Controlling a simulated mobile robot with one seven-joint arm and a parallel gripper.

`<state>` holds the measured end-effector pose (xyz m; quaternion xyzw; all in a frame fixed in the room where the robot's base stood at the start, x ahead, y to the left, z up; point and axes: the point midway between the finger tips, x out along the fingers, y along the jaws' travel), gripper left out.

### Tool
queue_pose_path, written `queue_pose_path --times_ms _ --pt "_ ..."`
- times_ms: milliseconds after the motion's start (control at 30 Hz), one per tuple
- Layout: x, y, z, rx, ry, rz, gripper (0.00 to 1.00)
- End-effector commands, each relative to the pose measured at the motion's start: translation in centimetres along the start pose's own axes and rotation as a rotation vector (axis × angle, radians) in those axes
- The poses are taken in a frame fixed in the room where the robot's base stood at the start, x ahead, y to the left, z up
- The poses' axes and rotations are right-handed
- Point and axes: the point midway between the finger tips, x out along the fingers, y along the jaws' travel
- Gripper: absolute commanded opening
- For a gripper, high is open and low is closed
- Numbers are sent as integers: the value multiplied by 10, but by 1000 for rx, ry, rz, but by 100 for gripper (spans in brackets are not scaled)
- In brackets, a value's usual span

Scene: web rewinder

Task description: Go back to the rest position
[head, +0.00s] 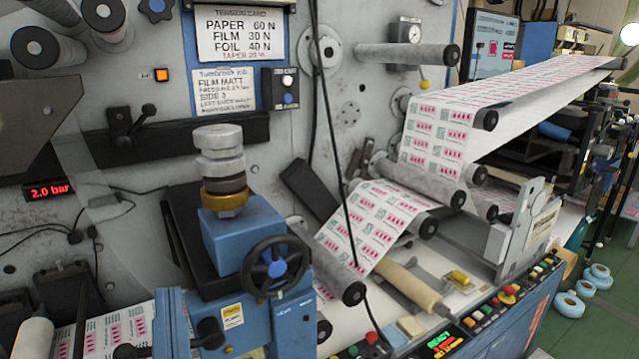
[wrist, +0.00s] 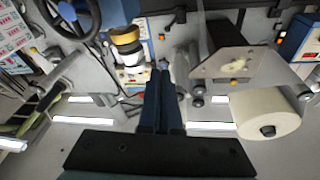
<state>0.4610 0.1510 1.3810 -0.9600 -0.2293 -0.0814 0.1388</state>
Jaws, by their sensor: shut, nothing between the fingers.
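My gripper (wrist: 165,75) shows in the wrist view, its two dark blue fingers side by side and pressed together. Nothing is held between them. The fingers point towards the machine and lie over its grey face, close in the picture to a stacked grey and brass cylinder (wrist: 128,48). The same cylinder (head: 222,165) stands upright on a blue housing in the head view. In the head view, blue upright bars at the lower left edge may be my fingers, but I cannot tell.
A handwheel (head: 277,267) sits on the blue housing. Printed web (head: 440,125) runs over rollers at the right. A button panel (head: 470,325) lines the front edge.

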Motion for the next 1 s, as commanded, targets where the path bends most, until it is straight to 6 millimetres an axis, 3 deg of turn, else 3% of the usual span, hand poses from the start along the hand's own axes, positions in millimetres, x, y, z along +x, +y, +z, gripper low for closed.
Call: queue_pose_path --times_ms 33,200,300,400,500,600,1000 --pt "8 12 -38 -60 87 30 0" --pt "10 42 -151 -247 332 150 0" --pt "0 53 -208 -335 454 218 0" --pt "-13 58 -250 -397 546 270 0" --pt "-22 60 -275 -435 602 305 0" --pt "-27 61 -286 -453 626 323 0" --pt "-27 61 -287 -453 628 323 0"
